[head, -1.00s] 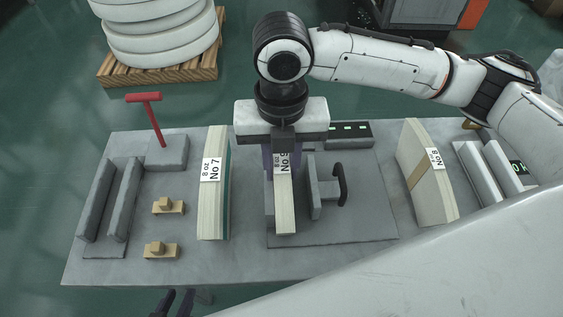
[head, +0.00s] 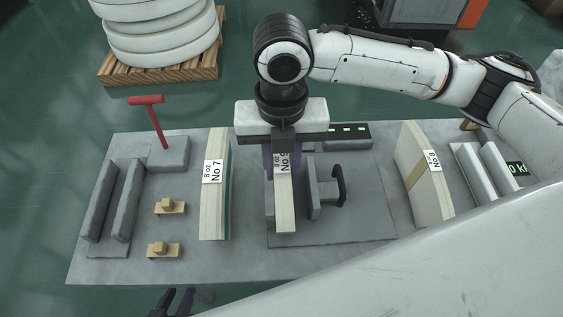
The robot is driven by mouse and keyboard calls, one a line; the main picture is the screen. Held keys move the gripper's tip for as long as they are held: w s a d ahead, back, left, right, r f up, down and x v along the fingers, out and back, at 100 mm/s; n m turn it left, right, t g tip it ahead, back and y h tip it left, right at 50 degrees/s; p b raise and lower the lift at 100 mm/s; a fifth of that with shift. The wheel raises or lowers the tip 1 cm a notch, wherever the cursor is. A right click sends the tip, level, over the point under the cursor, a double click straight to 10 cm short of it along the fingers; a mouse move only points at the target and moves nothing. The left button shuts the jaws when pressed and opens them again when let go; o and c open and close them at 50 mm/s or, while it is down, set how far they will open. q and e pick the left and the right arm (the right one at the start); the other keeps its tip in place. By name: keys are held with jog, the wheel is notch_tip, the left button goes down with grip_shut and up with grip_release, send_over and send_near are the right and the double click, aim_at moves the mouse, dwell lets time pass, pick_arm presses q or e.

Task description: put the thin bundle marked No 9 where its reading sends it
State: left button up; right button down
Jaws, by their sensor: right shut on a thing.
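The thin bundle (head: 285,207), a narrow pale stack, stands in a grey holder on the flat grey plate (head: 350,227) at mid table. A dark gauge (head: 348,130) behind shows green dashes. My left gripper (head: 178,301) shows only as two dark fingertips, apart and empty, at the bottom edge.
Bundle No 7 (head: 214,205) stands left and thicker, banded No 8 (head: 425,180) right. Farther left are a two-walled grey slot (head: 125,205), small wooden blocks (head: 165,250) and a red-handled block (head: 170,155). Another slot with a green display (head: 516,168) is at far right.

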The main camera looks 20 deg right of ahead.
jog(key=shift+r+p, duration=0.3)
jog(key=shift+r+p, duration=0.95)
jog(key=shift+r, duration=4.5)
